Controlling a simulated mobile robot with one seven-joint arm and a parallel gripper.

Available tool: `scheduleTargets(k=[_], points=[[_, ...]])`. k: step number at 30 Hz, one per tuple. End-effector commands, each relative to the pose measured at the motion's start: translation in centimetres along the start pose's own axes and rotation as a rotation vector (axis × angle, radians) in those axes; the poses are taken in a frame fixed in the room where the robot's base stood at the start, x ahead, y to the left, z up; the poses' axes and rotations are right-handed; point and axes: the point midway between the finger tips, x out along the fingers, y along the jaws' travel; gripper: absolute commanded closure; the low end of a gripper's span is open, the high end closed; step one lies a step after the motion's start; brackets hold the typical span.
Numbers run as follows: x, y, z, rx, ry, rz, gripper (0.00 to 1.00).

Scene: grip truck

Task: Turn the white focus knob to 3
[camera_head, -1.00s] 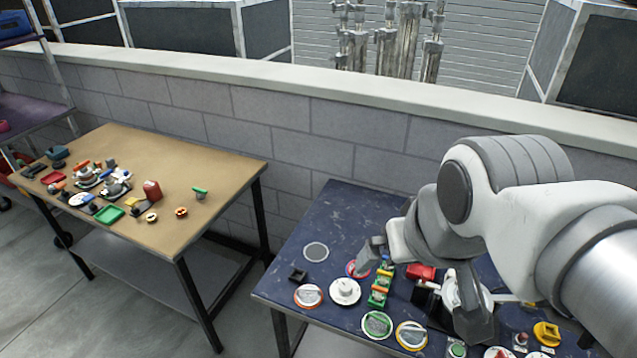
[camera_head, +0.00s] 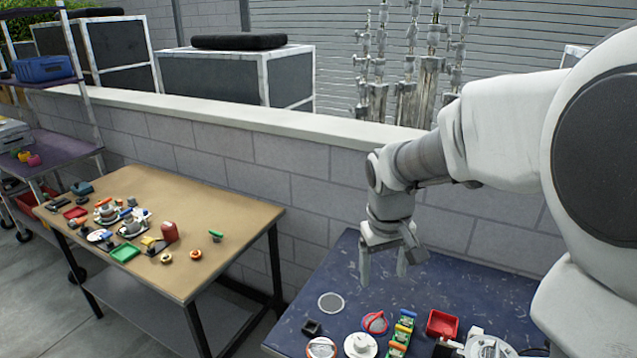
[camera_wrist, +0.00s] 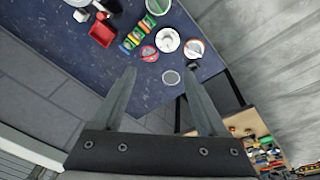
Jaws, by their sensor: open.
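A white round knob on a white disc (camera_head: 361,345) stands at the front of the blue table (camera_head: 458,280); I take it for the focus knob. It is cut by the bottom edge of the head view, and the number it points to is too small to read. The same white knob also shows in the wrist view (camera_wrist: 167,40), just beyond my fingertips. My gripper (camera_head: 383,274) is open and empty, fingers pointing down, raised behind the knob and apart from it. Both fingers show in the wrist view (camera_wrist: 160,72).
Beside the knob are a red-rimmed dial (camera_head: 375,322), a grey disc (camera_head: 331,303), a black block (camera_head: 312,327), a row of coloured switches (camera_head: 402,332) and a red tray (camera_head: 442,324). A brick wall (camera_head: 275,155) stands behind. A tan table (camera_head: 200,205) with several parts is at left.

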Motion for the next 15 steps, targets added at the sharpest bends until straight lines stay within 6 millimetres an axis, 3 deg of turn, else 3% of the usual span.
scheduleTargets(k=[1, 9, 15], points=[[2.0, 0.0, -0.8, -0.010, -0.026, -0.012, 0.25], [10.4, -0.3, -4.2, -0.062, -0.111, -0.077, 0.25], [14.0, -0.6, -5.1, -0.076, -0.138, -0.110, 0.25]])
